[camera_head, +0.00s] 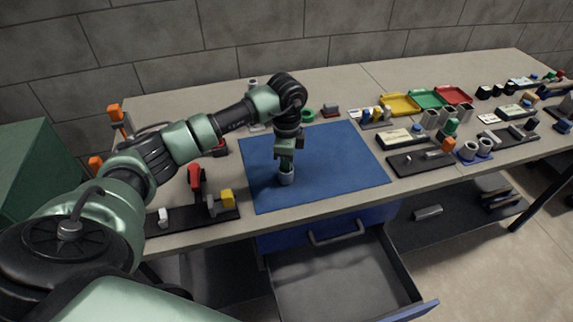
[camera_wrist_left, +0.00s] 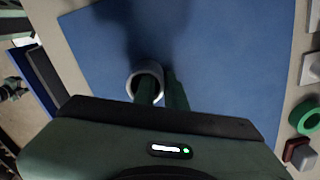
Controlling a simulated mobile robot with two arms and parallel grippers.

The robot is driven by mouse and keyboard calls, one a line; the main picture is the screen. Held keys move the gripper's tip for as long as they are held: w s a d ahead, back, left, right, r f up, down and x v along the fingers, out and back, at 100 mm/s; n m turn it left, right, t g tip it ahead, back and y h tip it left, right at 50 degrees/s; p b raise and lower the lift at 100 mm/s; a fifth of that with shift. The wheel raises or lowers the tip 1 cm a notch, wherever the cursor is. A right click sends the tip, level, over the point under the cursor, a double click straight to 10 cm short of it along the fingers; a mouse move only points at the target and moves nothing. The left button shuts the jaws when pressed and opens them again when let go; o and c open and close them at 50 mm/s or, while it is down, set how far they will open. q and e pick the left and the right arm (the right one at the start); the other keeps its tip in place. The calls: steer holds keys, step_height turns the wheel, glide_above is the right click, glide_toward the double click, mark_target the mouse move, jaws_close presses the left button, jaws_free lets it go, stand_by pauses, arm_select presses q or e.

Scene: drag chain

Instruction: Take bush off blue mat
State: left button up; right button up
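The bush (camera_head: 287,178) is a short grey hollow cylinder, over the front-left part of the blue mat (camera_head: 345,165). It also shows in the left wrist view as a pale ring (camera_wrist_left: 131,87) above the blue mat (camera_wrist_left: 230,60). My left gripper (camera_head: 286,163) points down at the bush. In the wrist view, one finger of the left gripper (camera_wrist_left: 162,92) is inside the ring and the other is just outside its right side. The fingers are close together with the ring's wall between them. I cannot tell whether the bush touches the mat. My right gripper is not in view.
Left of the mat is a dark plate with red and yellow parts (camera_head: 195,210). Behind the mat is a green ring (camera_head: 308,115). Coloured trays (camera_head: 400,104) and dark fixtures (camera_head: 420,160) fill the right side. A drawer (camera_head: 345,280) stands open below.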

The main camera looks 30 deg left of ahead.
arm_select(q)
steer(key=shift+c, duration=0.3)
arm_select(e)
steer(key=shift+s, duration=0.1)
arm_select(q)
jaws_close()
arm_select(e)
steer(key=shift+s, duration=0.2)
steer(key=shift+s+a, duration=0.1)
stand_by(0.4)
arm_select(q)
steer(key=shift+w+r, duration=0.1)
steer(key=shift+r, duration=0.15)
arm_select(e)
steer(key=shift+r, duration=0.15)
arm_select(q)
steer(key=shift+r+p, duration=2)
steer(key=shift+r, duration=0.35)
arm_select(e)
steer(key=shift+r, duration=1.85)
